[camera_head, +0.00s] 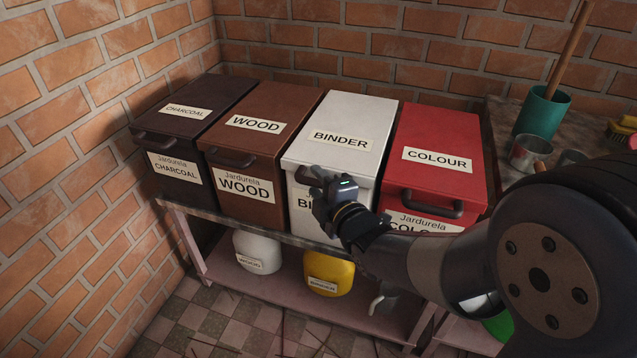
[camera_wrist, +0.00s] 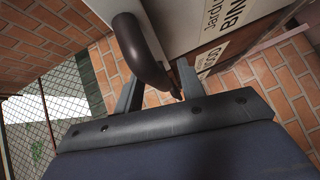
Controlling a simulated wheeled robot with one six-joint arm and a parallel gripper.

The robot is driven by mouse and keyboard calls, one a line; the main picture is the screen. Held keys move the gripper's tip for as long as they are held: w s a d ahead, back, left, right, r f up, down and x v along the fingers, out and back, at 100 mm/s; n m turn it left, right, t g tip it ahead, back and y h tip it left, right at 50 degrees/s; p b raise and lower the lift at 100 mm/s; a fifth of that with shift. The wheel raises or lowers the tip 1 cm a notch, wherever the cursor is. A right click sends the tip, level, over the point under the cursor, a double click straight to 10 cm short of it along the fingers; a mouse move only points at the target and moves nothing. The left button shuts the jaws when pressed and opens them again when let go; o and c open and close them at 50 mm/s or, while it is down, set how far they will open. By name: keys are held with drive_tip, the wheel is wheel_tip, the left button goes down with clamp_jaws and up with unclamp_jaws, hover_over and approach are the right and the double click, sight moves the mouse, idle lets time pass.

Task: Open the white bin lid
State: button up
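The white bin (camera_head: 341,116), labelled BINDER, stands third from the left in a row of bins on a bench. Its lid (camera_head: 362,110) lies flat and closed. My gripper (camera_head: 316,178) is at the front of this bin, just below the lid's front edge, and hides most of the lid handle. In the wrist view, the dark curved handle (camera_wrist: 140,48) reaches down between the two fingers of my gripper (camera_wrist: 160,82). The fingers are apart, with a gap beside the handle, so the gripper looks open around it. Contact with the handle is not clear.
The brown WOOD bin (camera_head: 262,116) stands close on the left and the red COLOUR bin (camera_head: 438,130) on the right. The black CHARCOAL bin (camera_head: 190,104) is far left. Brick walls rise behind. A teal pot (camera_head: 540,112) holds a wooden handle at right.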

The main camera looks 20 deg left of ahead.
drive_tip(key=shift+w+a, duration=0.15)
drive_tip(key=shift+w, duration=0.05)
drive_tip(key=shift+c, duration=0.4)
clamp_jaws()
